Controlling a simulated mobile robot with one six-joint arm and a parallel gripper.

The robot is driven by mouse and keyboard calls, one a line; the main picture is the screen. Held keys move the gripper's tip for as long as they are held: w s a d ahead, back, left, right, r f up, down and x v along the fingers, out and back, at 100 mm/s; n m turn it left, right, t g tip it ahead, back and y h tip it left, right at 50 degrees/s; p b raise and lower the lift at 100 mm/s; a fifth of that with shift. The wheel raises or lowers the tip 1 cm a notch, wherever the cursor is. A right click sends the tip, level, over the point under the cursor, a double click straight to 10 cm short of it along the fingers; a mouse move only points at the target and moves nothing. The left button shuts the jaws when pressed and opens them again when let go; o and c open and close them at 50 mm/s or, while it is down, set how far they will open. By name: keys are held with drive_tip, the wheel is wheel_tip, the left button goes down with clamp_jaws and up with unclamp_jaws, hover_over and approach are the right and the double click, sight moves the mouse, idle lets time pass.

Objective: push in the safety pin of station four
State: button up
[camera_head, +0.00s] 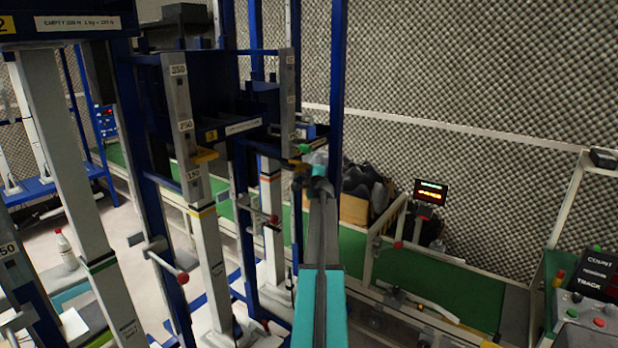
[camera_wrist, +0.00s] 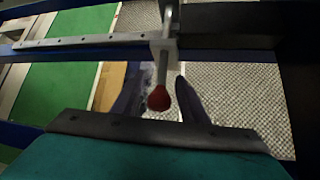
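In the wrist view a red ball knob (camera_wrist: 159,98) sits on the end of a pin that comes out of a grey metal bracket (camera_wrist: 164,47). My gripper (camera_wrist: 164,76) is open, with one dark finger on each side of the knob. I see a gap at the right finger; whether the left finger touches the knob is unclear. In the head view my gripper (camera_head: 318,162) is at the far end of my teal arm, in front of a blue frame post (camera_head: 338,80). That knob is hidden there, and I cannot read a number four.
Blue station frames with pale columns (camera_head: 210,260) and other red-knobbed pins (camera_head: 183,278) stand close on the left. A green conveyor (camera_head: 440,290), a box of dark lumps (camera_head: 355,205) and a lit display (camera_head: 431,191) are to the right. A control panel (camera_head: 590,315) is far right.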

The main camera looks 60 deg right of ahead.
drive_tip(key=shift+a, duration=0.1)
drive_tip(key=shift+b+v, duration=0.4)
drive_tip(key=shift+v, duration=1.9)
drive_tip(key=b+v, duration=0.1)
drive_tip(key=v, duration=0.8)
